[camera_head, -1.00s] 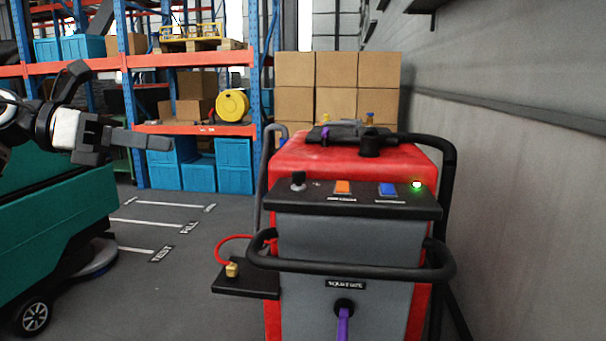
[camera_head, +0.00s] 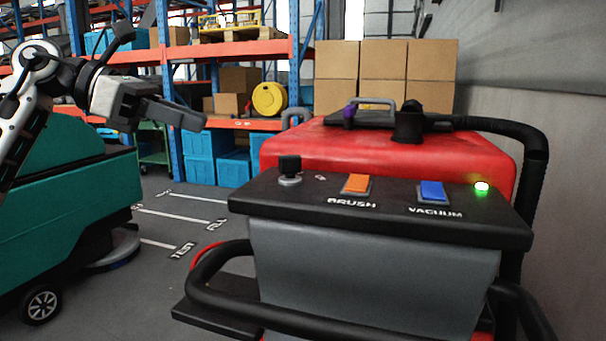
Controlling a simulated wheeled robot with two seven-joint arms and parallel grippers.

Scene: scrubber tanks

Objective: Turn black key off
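The black key (camera_head: 289,165) stands upright in a round grey switch at the left end of the black control panel (camera_head: 390,222). The panel sits on the red and grey scrubber (camera_head: 370,275). A green light (camera_head: 481,187) glows at the panel's right end. My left gripper (camera_head: 200,118) is in the upper left, pointing right, above and to the left of the key and apart from it. It is seen from the side, and the gap between its fingers cannot be made out. My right gripper is not in view.
An orange BRUSH switch (camera_head: 357,184) and a blue VACUUM switch (camera_head: 432,191) sit right of the key. A black handlebar (camera_head: 215,265) crosses below the panel. A teal machine (camera_head: 70,215) stands at left. Open floor lies between the machines.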

